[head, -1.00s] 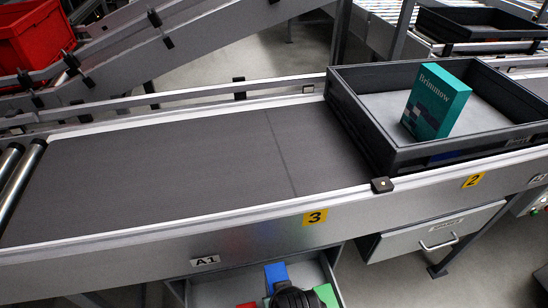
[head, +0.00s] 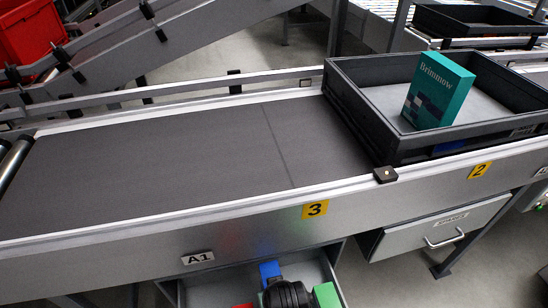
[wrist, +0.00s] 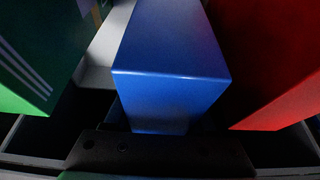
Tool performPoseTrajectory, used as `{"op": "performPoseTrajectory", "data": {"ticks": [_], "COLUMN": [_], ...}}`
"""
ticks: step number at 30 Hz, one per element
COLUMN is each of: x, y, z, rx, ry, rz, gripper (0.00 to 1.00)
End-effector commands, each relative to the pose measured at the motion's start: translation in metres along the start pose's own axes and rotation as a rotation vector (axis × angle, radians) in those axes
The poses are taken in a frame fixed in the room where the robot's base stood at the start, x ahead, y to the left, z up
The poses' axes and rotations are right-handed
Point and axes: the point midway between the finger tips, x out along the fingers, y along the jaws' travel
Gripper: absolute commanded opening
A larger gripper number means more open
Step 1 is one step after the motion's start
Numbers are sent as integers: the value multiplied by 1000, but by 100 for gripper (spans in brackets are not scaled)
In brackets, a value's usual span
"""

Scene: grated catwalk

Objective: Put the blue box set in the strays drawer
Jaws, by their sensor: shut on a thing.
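The blue box set (head: 270,271) stands in an open grey drawer (head: 336,272) under the belt, at the bottom of the head view. It fills the middle of the wrist view (wrist: 172,95). My gripper (head: 287,295) is over this drawer and shut on the blue box set. Its fingertips are mostly hidden; its dark body shows along the bottom of the wrist view. A second drawer (head: 411,241), closed, with a handle and a small label, sits to the right under the belt.
A red box (wrist: 275,65) and a green box (head: 327,295) flank the blue one closely in the open drawer. A black tray (head: 358,118) on the belt (head: 180,165) holds a teal "Brimmow" box (head: 437,90). The frame's front edge overhangs the drawers.

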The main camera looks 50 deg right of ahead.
Motion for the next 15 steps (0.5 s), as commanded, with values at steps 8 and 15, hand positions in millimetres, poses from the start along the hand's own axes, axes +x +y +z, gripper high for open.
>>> {"op": "performPoseTrajectory", "data": {"ticks": [8, 15], "x": [2, 2], "y": [0, 0], "z": [1, 1], "rx": [0, 0], "ry": [1, 1], "rz": [0, 0], "gripper": [60, 86]}}
